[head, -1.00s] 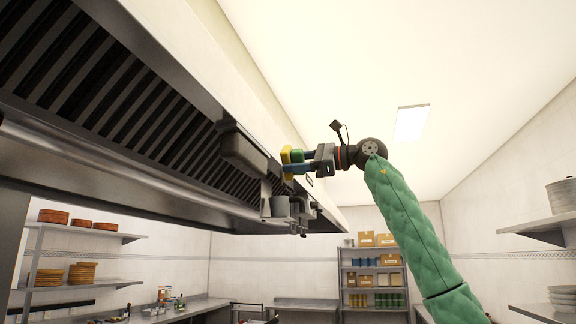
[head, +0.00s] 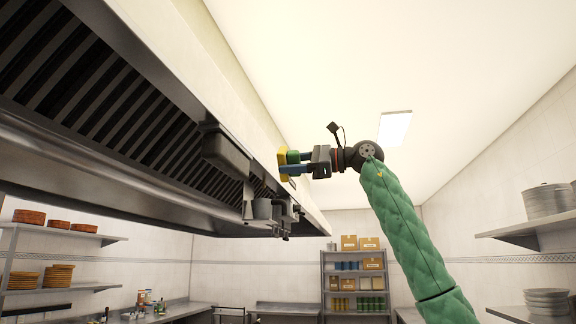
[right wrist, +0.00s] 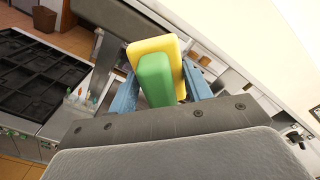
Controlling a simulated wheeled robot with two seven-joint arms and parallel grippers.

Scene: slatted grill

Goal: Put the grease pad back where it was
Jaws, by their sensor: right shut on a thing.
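The grease pad is a block with a yellow part (head: 283,162) and a green part (head: 293,156). It shows close up in the right wrist view (right wrist: 170,46), between two blue fingers. My right gripper (head: 290,169) is shut on it and holds it in the air, beside the lower edge of the hood in the head view. The slatted grill (head: 95,85) is the dark ribbed underside of the hood, to the left. My left gripper is not in view.
A grey box (head: 226,152) hangs at the hood's edge left of the pad, with a metal cup (head: 262,208) and fittings below. Shelves with boxes (head: 355,268) stand at the back. In the wrist view a dark grid (right wrist: 38,75) lies at the left. Room right of the hood is clear.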

